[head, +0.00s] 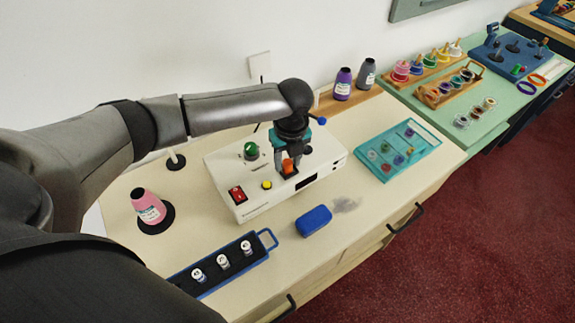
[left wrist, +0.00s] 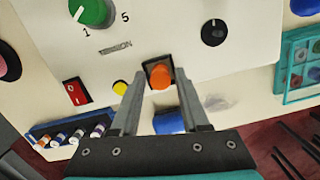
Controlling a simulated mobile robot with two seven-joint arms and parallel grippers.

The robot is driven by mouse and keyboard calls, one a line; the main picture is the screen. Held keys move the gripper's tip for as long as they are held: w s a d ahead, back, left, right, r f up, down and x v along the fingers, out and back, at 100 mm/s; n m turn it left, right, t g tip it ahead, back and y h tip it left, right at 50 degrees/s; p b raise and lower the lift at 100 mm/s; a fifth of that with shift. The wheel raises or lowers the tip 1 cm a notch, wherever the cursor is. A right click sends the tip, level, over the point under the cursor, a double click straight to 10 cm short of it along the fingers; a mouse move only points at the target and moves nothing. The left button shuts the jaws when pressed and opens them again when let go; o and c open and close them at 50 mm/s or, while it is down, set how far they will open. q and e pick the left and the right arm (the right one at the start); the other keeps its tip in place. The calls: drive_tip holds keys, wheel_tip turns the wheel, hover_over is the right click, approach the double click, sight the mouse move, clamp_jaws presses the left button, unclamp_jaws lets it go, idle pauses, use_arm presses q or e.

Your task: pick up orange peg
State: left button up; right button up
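The orange peg (head: 289,166) stands in a dark square recess on top of the white machine (head: 240,203). In the left wrist view the orange peg (left wrist: 160,77) shows its round top between my left gripper's fingertips, with a gap on each side. My left gripper (left wrist: 161,84) is open and empty, pointing down at the peg. In the head view my left gripper (head: 290,153) is just above the peg and partly hides it. My right gripper is in neither view.
The machine also carries a green knob (head: 251,151), a red switch (head: 237,195) and a yellow button (head: 267,185). A blue eraser-like block (head: 314,221) lies in front. A black tray (head: 210,269) of small bottles and a teal tray (head: 420,146) stand on either side.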

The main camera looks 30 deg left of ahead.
use_arm(q)
clamp_jaws()
idle(0.4)
